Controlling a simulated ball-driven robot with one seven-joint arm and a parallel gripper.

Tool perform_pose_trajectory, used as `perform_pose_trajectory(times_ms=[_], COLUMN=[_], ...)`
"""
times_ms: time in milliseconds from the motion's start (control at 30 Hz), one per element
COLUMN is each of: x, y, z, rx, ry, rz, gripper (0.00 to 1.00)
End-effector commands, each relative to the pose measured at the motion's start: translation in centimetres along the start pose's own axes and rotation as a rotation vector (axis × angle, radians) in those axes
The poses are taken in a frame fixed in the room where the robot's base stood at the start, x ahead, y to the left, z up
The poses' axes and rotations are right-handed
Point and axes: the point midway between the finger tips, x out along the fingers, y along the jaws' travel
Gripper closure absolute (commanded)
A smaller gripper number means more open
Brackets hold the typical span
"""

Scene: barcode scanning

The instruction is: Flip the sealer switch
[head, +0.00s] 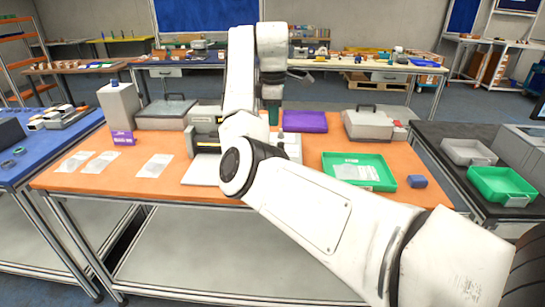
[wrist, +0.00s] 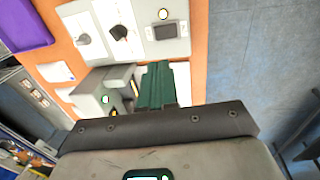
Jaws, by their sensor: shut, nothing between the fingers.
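The sealer (head: 203,138), a pale machine with a black-and-yellow part, stands on the orange table, partly hidden behind my arm. In the wrist view, a grey-white control box (wrist: 148,48) shows beyond my fingertips. It carries a black knob-like switch (wrist: 119,32) on a white plate, beside a small dark screen (wrist: 165,32) and a round lit button (wrist: 163,14). Which way the switch is set cannot be told. My gripper (head: 272,112), with dark green fingers, is shut and empty above the table. Its fingers (wrist: 155,82) appear apart from the switch in the wrist view.
A green tray (head: 385,183) and small blue block (head: 417,182) lie right on the orange table (head: 110,183). A purple bin (head: 304,120) sits behind. White sheets (head: 154,166) lie left. A grey lidded box (head: 368,125) stands at the back right.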

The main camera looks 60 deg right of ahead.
Motion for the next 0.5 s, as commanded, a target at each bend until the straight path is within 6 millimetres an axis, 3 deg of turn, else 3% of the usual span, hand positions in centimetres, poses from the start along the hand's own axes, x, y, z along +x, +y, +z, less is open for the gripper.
perform_pose_trajectory(times_ms=[367, 500], x=[0.1, 1.4], y=[0.0, 0.0], z=[0.0, 0.1], rx=[-0.001, -0.002], ry=[0.000, -0.002], rz=[-0.001, -0.001], gripper=[1.00, 1.00])
